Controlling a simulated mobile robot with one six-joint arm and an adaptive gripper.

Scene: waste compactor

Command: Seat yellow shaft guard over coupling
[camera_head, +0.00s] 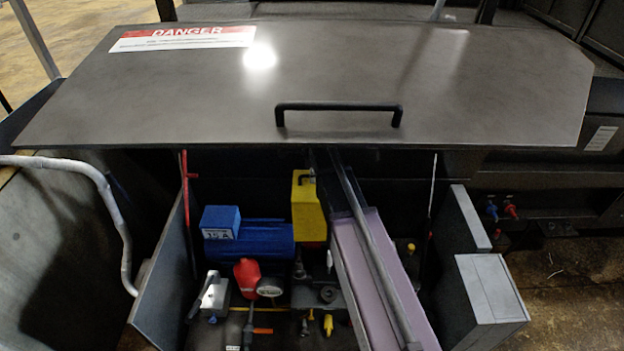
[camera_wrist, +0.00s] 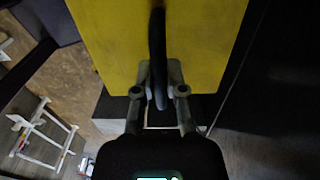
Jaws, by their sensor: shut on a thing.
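The yellow shaft guard (camera_head: 309,212) stands upright in the open bay under the raised lid, just right of the blue motor (camera_head: 262,241). In the wrist view the guard's yellow face (camera_wrist: 105,40) fills the upper middle. My gripper (camera_wrist: 160,90) is shut on the guard's black curved handle (camera_wrist: 157,50), with a finger on each side of it.
The raised lid (camera_head: 350,85) with a black handle overhangs the bay. A long mauve panel (camera_head: 372,270) slopes along the guard's right. A red-topped part (camera_head: 247,272), a gauge (camera_head: 270,287) and valves crowd the front. Grey boxes (camera_head: 490,300) stand at right.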

